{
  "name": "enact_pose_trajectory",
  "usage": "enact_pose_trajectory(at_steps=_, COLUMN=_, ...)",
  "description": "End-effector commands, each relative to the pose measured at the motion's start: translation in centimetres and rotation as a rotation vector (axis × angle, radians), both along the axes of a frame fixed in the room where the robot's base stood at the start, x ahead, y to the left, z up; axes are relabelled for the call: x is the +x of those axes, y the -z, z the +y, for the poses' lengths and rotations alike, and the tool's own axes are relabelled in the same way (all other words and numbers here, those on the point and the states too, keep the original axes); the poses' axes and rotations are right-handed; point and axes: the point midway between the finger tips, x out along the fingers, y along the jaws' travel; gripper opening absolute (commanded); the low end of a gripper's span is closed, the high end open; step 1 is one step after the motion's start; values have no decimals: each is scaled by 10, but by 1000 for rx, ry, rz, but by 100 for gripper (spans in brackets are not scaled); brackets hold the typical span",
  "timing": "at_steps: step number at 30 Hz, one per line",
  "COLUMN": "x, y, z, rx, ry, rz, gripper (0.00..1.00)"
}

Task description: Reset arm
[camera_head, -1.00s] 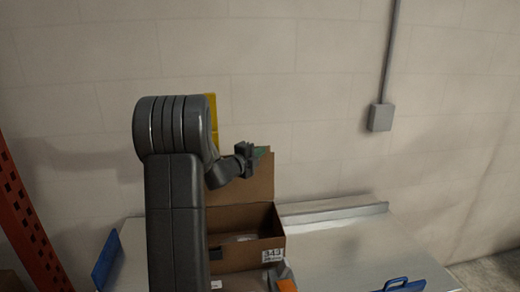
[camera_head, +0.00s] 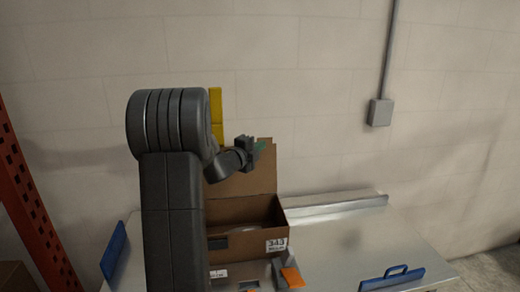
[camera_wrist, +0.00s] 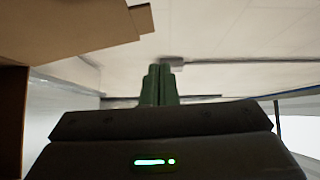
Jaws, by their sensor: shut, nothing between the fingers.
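My gripper (camera_head: 262,147) is raised above the open cardboard box, at the right of my arm in the head view. In the wrist view its two green fingers (camera_wrist: 159,85) are together with nothing between them. My arm folds up from the bottom of the head view and hides part of the table and the box's left side.
An open cardboard box (camera_head: 275,244) labelled 343 stands on the metal table (camera_head: 345,250). Orange-tipped parts (camera_head: 292,277) lie in front of it. A red rack post (camera_head: 32,205) stands at far left.

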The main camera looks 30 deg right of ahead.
Motion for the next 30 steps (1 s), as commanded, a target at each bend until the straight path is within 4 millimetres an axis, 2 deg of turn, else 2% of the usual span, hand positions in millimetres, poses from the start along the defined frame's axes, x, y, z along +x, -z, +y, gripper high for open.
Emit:
enact_pose_trajectory(at_steps=1, x=-5, y=1, z=11, rx=1, ry=-3, rz=-1, gripper=0)
enact_pose_trajectory(at_steps=6, x=-22, y=-3, z=41, rx=0, ry=-3, rz=0, gripper=0)
enact_pose_trajectory(at_steps=12, x=-34, y=-7, z=62, rx=0, ry=-1, rz=0, gripper=0)
enact_pose_trajectory(at_steps=24, x=-38, y=-8, z=68, rx=0, ry=1, rz=2, gripper=0)
enact_pose_trajectory(at_steps=30, x=-34, y=-8, z=61, rx=0, ry=2, rz=1, gripper=0)
